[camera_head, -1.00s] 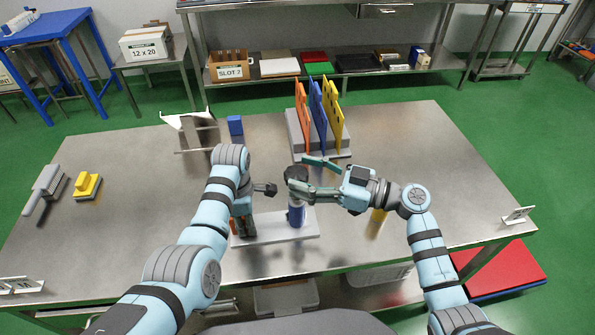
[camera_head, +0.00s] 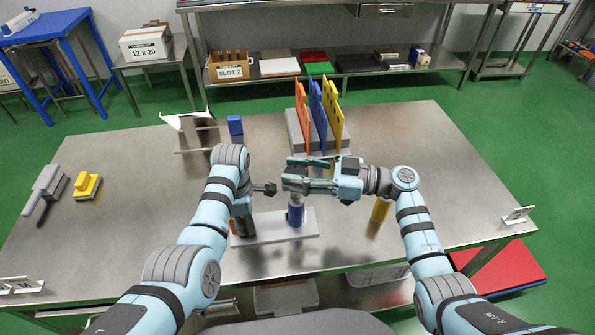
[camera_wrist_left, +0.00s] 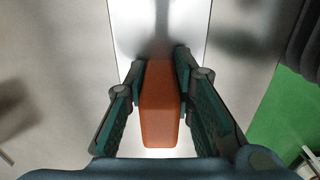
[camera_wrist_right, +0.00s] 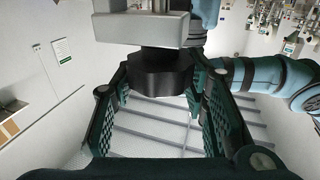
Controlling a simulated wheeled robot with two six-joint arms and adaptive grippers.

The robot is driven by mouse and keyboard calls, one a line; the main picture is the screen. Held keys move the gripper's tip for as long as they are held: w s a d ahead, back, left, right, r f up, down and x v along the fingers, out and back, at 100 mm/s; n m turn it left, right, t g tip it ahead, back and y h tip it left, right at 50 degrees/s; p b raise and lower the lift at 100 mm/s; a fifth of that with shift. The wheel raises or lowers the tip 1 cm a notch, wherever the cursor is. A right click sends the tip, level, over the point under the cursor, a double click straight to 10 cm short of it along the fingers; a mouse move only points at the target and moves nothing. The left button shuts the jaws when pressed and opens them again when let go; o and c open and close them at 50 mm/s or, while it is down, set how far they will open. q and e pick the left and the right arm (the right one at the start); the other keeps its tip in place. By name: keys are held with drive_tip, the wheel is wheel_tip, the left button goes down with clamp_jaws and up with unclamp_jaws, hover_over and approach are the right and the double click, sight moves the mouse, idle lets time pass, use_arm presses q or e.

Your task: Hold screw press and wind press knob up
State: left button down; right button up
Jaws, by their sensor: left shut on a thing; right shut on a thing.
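The screw press stands near the front middle of the table in the head view, with a pale base plate (camera_head: 270,228), a blue and white upright cylinder (camera_head: 296,213) and an orange block (camera_head: 234,227) at its left end. My left gripper (camera_wrist_left: 159,75) is shut on the orange block (camera_wrist_left: 160,115), with one finger on each side. My right gripper (camera_head: 292,178) is at the top of the press, above the cylinder. In the right wrist view its fingers are shut on the dark press knob (camera_wrist_right: 160,75), below a grey metal part. The gripper largely hides the knob in the head view.
A rack (camera_head: 297,133) of orange, blue and yellow boards stands behind the right gripper. A yellow cylinder (camera_head: 379,212) stands close to the right arm. A blue block (camera_head: 235,125) and a metal stand (camera_head: 195,135) are at the back.

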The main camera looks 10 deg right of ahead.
drive_tip(key=shift+f+n+g+y, duration=0.1)
drive_tip(key=shift+n+g+y, duration=0.3)
drive_tip(key=shift+n+g, duration=1.25)
drive_tip(key=shift+m+g, duration=0.35)
drive_tip(key=shift+m, duration=0.1)
drive_tip(key=o, duration=1.2)
drive_tip(key=shift+c, duration=0.2)
drive_tip(key=s+d, duration=0.1)
drive_tip(key=d, duration=1.1)
